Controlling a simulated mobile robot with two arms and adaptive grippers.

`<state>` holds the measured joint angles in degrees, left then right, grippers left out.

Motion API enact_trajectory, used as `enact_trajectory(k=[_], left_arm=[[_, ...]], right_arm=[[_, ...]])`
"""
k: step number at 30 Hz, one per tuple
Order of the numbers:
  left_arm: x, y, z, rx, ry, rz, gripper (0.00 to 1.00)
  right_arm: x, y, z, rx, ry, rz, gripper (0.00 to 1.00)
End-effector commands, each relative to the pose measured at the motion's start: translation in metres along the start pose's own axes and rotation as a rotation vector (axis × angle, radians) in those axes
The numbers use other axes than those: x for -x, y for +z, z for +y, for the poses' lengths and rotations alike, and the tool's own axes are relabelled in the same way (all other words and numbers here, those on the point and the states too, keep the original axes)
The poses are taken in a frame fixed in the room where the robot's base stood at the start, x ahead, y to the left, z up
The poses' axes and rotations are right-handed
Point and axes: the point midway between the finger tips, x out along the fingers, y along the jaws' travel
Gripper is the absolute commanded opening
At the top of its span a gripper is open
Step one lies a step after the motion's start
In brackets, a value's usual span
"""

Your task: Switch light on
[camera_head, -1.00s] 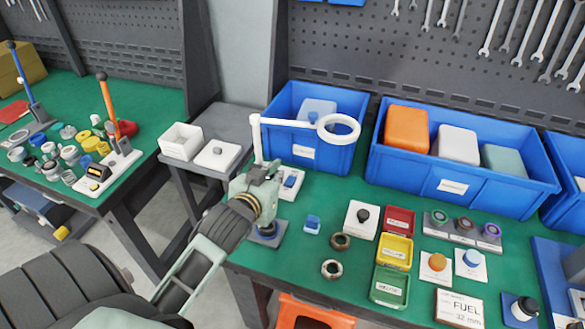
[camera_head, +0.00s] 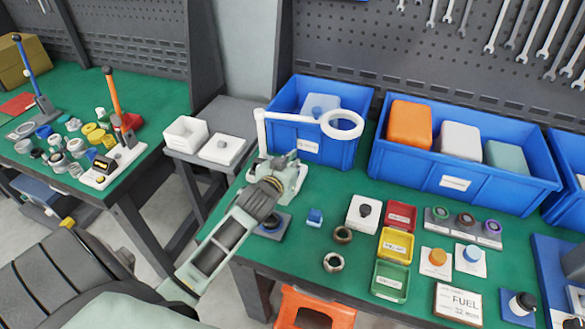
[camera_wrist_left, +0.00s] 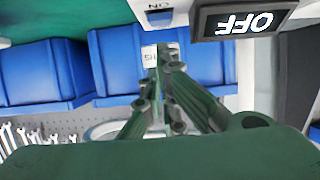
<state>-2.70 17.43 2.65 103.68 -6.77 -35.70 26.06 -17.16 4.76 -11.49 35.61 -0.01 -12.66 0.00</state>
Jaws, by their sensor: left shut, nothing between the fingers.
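A white ring lamp (camera_head: 342,124) on a thin post (camera_head: 261,133) stands at the back left of the green bench. Its white base is mostly hidden behind my left gripper (camera_head: 287,163) in the head view. In the left wrist view a dark display (camera_wrist_left: 203,24) reads OFF, upside down. A blue switch (camera_wrist_left: 160,18) on a white plate shows beside it at the top edge. My left gripper also shows in the left wrist view (camera_wrist_left: 163,52), fingers shut and empty, close to the switch. I cannot tell whether they touch. My right gripper is out of view.
Blue bins (camera_head: 462,182) line the back of the bench. A small blue block (camera_head: 315,217), metal rings (camera_head: 334,262) and coloured trays (camera_head: 390,281) lie to the right of my left gripper. A grey side table (camera_head: 236,117) stands to its left.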

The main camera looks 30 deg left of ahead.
Motion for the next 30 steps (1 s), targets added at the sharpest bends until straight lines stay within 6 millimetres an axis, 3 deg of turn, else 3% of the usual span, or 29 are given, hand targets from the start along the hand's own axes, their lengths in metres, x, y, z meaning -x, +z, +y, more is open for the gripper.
enact_trajectory(k=[6,17,21,30], left_arm=[[-0.004,0.016,0.000,-0.001,0.000,0.003,0.00],[-0.004,0.018,0.000,0.000,0.000,0.005,0.00],[-0.004,0.035,0.000,0.006,0.000,0.012,0.00],[-0.004,0.027,0.000,0.000,0.000,0.014,0.00]], right_arm=[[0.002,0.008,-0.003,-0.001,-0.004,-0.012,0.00],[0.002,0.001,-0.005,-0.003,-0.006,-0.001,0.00],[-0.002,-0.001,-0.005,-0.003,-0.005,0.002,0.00],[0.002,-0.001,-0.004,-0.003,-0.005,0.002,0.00]])
